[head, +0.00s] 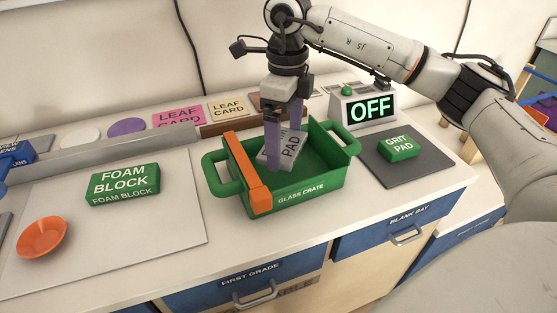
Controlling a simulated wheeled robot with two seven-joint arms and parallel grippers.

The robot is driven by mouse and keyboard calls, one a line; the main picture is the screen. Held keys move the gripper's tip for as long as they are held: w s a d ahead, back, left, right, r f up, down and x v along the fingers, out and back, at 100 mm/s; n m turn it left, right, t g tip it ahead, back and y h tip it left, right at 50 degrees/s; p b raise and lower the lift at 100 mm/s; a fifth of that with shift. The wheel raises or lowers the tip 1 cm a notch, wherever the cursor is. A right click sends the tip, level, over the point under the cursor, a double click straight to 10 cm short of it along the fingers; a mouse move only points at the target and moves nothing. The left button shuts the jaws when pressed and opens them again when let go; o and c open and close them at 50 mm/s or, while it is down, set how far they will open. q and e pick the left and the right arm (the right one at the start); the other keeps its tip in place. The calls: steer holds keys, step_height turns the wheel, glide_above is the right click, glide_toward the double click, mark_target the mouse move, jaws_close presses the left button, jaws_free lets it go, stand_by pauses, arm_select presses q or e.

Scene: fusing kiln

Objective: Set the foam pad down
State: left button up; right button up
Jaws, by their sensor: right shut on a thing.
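My right gripper (283,140) points straight down over the green glass crate (300,196), its purple fingers shut on a grey pad (290,148). The visible part of the label reads "PAD"; the fingers hide the rest, and I take it to be the foam pad. The pad is tilted, within the outline of the crate's opening. I cannot tell whether it touches the crate floor. My left gripper is not in view.
An orange bar (247,172) lies across the crate's left part. A green foam block (124,184) and an orange bowl (41,238) are at the left. A grit pad (399,147) lies on a dark mat (432,166). An "OFF" display (370,107) stands behind.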

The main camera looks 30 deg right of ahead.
mark_target(286, 175)
steer(key=f, duration=0.2)
steer(key=shift+s+f, duration=0.3)
steer(key=shift+w+f, duration=0.1)
steer(key=shift+f, duration=2.2)
steer(key=o, duration=0.8)
step_height(286, 175, up, 12)
steer(key=shift+r, duration=0.25)
